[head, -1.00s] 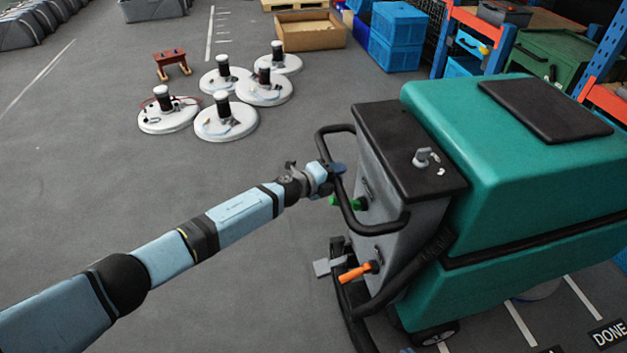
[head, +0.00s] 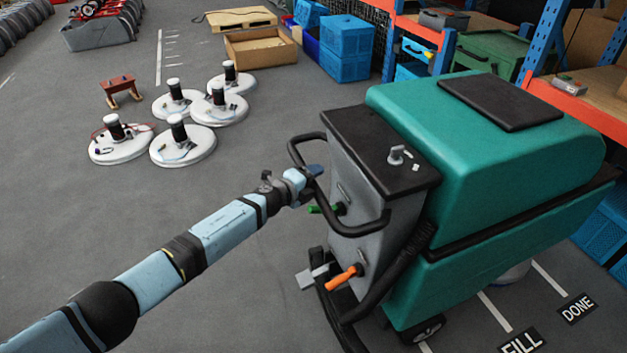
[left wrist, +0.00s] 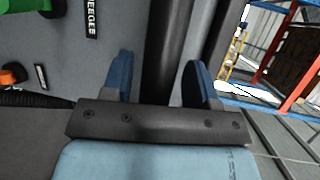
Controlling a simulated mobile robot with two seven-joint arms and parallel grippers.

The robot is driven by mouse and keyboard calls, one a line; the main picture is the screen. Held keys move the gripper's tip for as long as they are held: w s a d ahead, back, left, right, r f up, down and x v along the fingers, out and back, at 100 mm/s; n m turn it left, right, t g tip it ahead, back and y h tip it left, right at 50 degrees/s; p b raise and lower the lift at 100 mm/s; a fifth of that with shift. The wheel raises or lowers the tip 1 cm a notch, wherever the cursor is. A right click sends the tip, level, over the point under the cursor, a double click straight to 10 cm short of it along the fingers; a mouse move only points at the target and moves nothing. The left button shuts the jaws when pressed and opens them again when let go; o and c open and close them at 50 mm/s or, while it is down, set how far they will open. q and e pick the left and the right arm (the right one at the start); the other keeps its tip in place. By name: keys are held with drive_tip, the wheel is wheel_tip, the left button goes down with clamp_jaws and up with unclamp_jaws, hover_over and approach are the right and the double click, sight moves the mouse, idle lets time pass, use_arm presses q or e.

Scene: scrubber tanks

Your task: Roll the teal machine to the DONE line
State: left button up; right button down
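The teal machine (head: 490,150) stands at the right in the head view, with a grey rear panel, black looped handle (head: 376,228), green lever (head: 318,209) and orange lever (head: 343,278). My left gripper (head: 314,172) is at the left side of the handle. In the left wrist view its blue fingers (left wrist: 160,78) stand apart with a black bar (left wrist: 168,50) between them; a gap shows beside the left finger. The DONE label (head: 577,308) and its white floor line (head: 552,282) lie right of the machine's wheel. My right gripper is not in view.
A FILL label (head: 521,341) lies on the floor nearer the machine. Several white round pads (head: 182,142) lie at the left. Blue crates (head: 345,48) and a shelf rack (head: 580,95) stand behind the machine. Blue baskets (head: 604,228) stand at the right edge. The left floor is open.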

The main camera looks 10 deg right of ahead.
use_arm(q)
drive_tip(key=shift+s+d, duration=0.1)
drive_tip(key=shift+d, duration=0.1)
drive_tip(key=shift+a, duration=0.1)
drive_tip(key=shift+s+a, duration=0.15)
drive_tip(key=shift+s, duration=0.05)
drive_tip(key=p+v, duration=0.2)
drive_tip(key=v, duration=1.1)
drive_tip(key=shift+a, duration=0.25)
drive_tip(key=shift+w+r, duration=0.1)
